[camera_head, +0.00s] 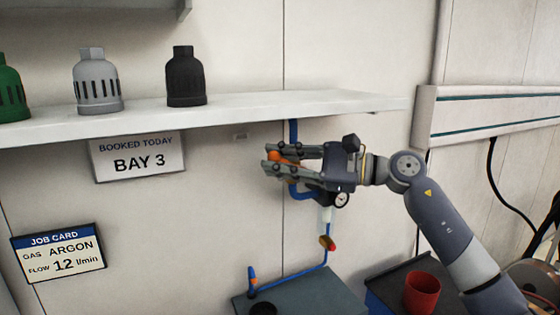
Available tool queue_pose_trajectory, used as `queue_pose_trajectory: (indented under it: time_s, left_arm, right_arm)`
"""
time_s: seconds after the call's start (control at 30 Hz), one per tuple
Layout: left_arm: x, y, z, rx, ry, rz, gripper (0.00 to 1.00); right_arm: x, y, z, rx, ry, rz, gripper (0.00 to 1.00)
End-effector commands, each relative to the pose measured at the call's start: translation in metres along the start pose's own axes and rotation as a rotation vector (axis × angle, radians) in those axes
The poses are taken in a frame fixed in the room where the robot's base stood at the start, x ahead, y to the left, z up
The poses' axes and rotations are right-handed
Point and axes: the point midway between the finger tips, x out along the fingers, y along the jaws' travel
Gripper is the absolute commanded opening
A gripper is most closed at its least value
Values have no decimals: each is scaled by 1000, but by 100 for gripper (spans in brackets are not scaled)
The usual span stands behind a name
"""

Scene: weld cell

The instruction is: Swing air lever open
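The orange air lever (274,156) is on the blue air pipe (293,130) that runs down the wall below the shelf. It is partly hidden by my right gripper (268,160), which reaches in from the right. The gripper's two fingers lie one above and one below the orange part, with a gap between them. I cannot tell whether they press on it. A round gauge (342,200) and a clear bowl (326,216) hang below the gripper. The lever's exact angle is hidden. My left gripper is not in view.
A white shelf (230,107) with green, grey and black nozzle-like caps runs above. A bay sign (137,157) and job card (58,253) are on the wall. A grey box top (310,292) and a red cup (422,294) stand below.

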Motion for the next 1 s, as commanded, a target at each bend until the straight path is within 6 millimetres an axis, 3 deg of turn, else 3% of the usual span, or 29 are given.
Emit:
queue_pose_trajectory:
  time_s: [0.37,0.7,1.0]
  left_arm:
    - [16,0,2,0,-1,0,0]
    - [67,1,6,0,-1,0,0]
    - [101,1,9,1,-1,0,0]
  right_arm:
    - [-2,0,-2,29,-27,-25,0]
    - [-9,-8,-1,176,-153,-139,0]
    - [-17,-21,1,313,-268,-245,0]
